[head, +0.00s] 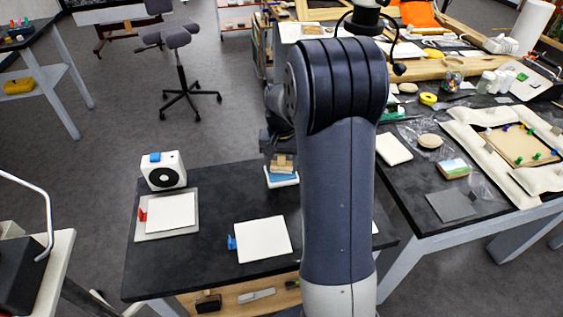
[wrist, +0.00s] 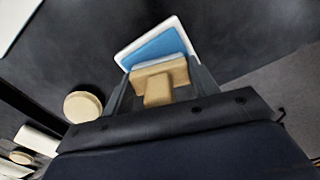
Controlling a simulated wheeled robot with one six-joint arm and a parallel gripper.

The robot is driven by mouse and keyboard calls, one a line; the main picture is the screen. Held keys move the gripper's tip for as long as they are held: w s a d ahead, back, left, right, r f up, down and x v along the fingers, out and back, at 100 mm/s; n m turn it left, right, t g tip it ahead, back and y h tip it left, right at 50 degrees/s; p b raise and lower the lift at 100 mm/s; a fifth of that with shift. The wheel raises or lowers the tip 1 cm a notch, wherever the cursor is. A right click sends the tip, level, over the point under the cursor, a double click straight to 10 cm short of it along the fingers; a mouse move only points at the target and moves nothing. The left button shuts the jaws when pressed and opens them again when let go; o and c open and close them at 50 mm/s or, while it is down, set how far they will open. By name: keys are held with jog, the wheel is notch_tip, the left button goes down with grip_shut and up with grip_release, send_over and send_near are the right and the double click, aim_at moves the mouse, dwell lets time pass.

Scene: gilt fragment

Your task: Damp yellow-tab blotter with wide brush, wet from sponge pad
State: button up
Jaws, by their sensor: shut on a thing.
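My gripper (head: 281,150) is shut on the wide brush (head: 283,163), which has a pale wooden body. In the wrist view the brush (wrist: 158,88) sits between the two dark fingers of my gripper (wrist: 160,82). Its light bristle edge lies over the near part of the blue sponge pad (wrist: 160,47), which is in a white tray (wrist: 122,54). The pad (head: 281,173) also shows in the head view; I cannot tell if the bristles touch it. No yellow tab shows. A white sliver (head: 375,227) right of my arm may be a blotter, mostly hidden.
On the black table (head: 190,260) lie a red-tab blotter (head: 170,212) on a grey plate and a blue-tab blotter (head: 262,240). A white device (head: 163,170) stands behind. A cluttered bench (head: 410,190) is at right. A round beige object (wrist: 83,106) shows in the wrist view.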

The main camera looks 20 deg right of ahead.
dwell(0.3)
jog(key=shift+r+p, duration=2.85)
jog(key=shift+r, duration=0.65)
jog(key=shift+f, duration=0.1)
